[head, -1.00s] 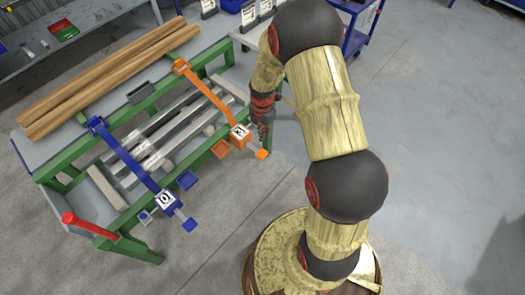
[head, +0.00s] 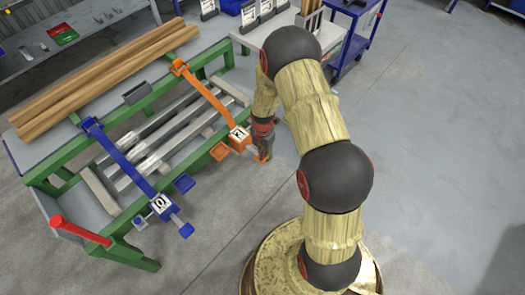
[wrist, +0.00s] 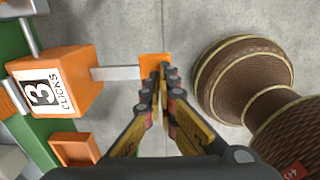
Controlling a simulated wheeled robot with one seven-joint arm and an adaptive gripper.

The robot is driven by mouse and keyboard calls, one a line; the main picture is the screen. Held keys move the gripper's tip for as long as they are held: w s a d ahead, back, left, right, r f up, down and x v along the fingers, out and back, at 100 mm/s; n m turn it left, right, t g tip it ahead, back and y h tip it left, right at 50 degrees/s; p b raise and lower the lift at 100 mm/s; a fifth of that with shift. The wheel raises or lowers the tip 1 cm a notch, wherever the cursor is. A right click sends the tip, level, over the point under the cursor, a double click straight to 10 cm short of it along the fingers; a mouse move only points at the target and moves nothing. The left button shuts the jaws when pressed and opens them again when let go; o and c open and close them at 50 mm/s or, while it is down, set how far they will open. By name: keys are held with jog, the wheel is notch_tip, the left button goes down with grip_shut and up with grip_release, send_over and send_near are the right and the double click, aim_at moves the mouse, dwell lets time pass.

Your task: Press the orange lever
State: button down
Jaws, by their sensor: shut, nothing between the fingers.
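The orange lever (head: 205,95) reaches from the green frame to an orange block with a white label. In the wrist view, the block (wrist: 58,80) reads "3 CLICKS", and a metal bar runs from it to an orange end pad (wrist: 152,62). My gripper (wrist: 164,72) is shut and empty, its fingertips over the near right part of the pad. I cannot tell whether they touch it. In the head view, my gripper (head: 263,156) points down at the pad, mostly hiding it.
A blue lever (head: 130,160) with its own labelled block stands to the left. A red handle (head: 75,230) is at the frame's near left corner. Wooden beams (head: 95,75) lie on the table behind.

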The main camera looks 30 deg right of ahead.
aim_at(264, 161)
jog(key=shift+s+f, duration=0.2)
jog(key=shift+f, duration=0.5)
dwell(0.5)
jog(key=shift+s+d+f, duration=0.1)
jog(key=shift+s+f, duration=0.05)
jog(key=shift+f, duration=0.7)
notch_tip(264, 161, down, 2)
jog(key=shift+f+b, duration=0.15)
jog(key=shift+b, duration=0.15)
jog(key=shift+f, duration=0.95)
